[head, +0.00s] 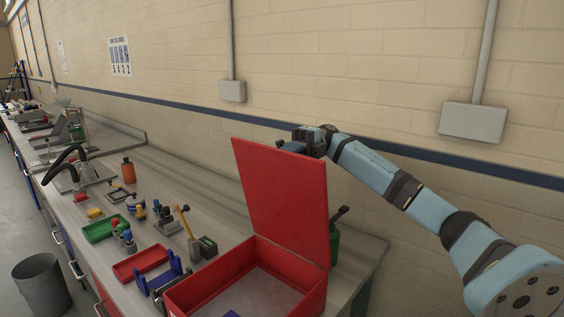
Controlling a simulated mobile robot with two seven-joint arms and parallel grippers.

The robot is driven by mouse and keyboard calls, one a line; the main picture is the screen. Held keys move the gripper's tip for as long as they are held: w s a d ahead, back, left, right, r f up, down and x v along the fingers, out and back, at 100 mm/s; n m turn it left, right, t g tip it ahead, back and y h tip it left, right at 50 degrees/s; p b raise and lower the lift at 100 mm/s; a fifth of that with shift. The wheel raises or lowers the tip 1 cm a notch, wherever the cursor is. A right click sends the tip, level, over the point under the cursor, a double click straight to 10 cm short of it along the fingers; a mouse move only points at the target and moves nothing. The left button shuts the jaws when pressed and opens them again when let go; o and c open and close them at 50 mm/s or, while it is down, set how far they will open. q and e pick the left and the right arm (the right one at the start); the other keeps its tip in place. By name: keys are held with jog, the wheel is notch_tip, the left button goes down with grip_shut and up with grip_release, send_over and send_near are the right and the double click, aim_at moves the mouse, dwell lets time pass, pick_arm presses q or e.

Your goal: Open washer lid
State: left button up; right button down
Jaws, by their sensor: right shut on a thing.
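The washer is a red box (177,299) at the front of the bench, its inside showing a grey floor. Its red lid (285,195) stands up, roughly upright, along the far right side of the box. My right arm reaches in from the right, and my right gripper (290,147) is at the lid's upper edge, shut on the lid. The fingertips are partly hidden behind the lid's top. My left gripper is not in view.
A green bottle (334,243) stands just behind the lid. Left of the box are a red tray (140,263), a green tray (103,229), blue holders and several small tools. A bin (41,285) stands on the floor.

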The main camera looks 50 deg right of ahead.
jog(key=shift+d, duration=0.2)
jog(key=c, duration=1.2)
grip_release()
jog(key=shift+o, duration=0.2)
jog(key=w+d+b, duration=0.1)
jog(key=d, duration=1.2)
jog(key=shift+d, duration=0.4)
